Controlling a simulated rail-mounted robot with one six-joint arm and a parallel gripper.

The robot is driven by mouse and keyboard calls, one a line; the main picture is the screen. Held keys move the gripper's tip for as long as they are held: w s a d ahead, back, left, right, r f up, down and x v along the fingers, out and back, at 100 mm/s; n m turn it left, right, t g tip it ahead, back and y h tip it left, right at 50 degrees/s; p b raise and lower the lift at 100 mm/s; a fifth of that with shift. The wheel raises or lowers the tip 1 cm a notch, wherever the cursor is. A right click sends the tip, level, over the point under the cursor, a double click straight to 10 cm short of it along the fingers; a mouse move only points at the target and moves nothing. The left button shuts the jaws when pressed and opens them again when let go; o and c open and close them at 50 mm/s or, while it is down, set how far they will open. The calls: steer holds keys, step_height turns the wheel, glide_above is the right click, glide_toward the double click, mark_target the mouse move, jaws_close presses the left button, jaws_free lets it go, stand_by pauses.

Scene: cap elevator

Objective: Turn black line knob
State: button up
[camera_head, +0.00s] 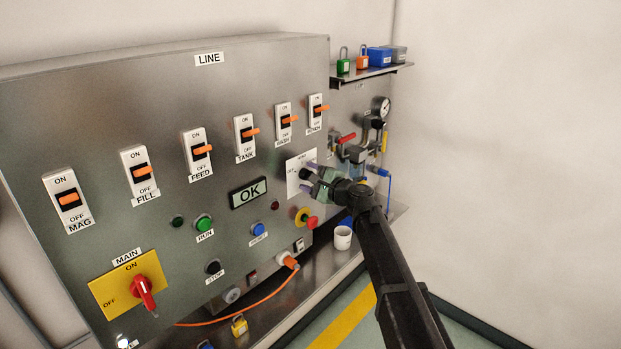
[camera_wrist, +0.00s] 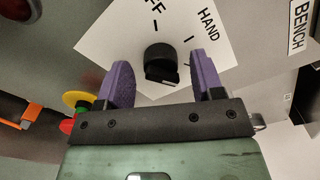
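The black knob (camera_wrist: 160,65) sits on a white plate (camera_wrist: 105,45) marked with "HAND" and lettering ending in "FF" in the wrist view. In the head view the white plate (camera_head: 296,165) is on the right part of the steel panel, and the knob (camera_head: 304,174) is partly covered by my gripper. My gripper (camera_wrist: 161,72) is open, with its two purple fingers on either side of the knob and visible gaps between. In the head view my gripper (camera_head: 318,182) is close in front of the plate. Contact with the knob cannot be told.
A yellow-and-red emergency button (camera_head: 309,221) is just below my gripper. Orange-levered switches such as the bench-side one (camera_head: 317,110) are above. A shelf with padlocks (camera_head: 372,72) and a gauge (camera_head: 381,107) with pipes are right. A white cup (camera_head: 342,238) stands below.

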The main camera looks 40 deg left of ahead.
steer(key=d, duration=1)
steer(key=shift+s+d, duration=0.35)
steer(key=shift+d, duration=0.05)
steer(key=s+d+f+n+g+h, duration=0.3)
steer(key=s+d+f+n+h, duration=0.5)
steer(key=d, duration=0.4)
steer(key=s+d+f+h, duration=0.2)
steer(key=d+f+h, duration=0.1)
steer(key=d, duration=1.3)
steer(key=s+d+f+m+t+h, duration=0.1)
steer(key=s+d+f+h, duration=0.2)
steer(key=d, duration=1.3)
steer(key=s+d+f+h, duration=0.3)
steer(key=d+h, duration=0.1)
steer(key=d, duration=1.2)
steer(key=shift+m+t, duration=0.4)
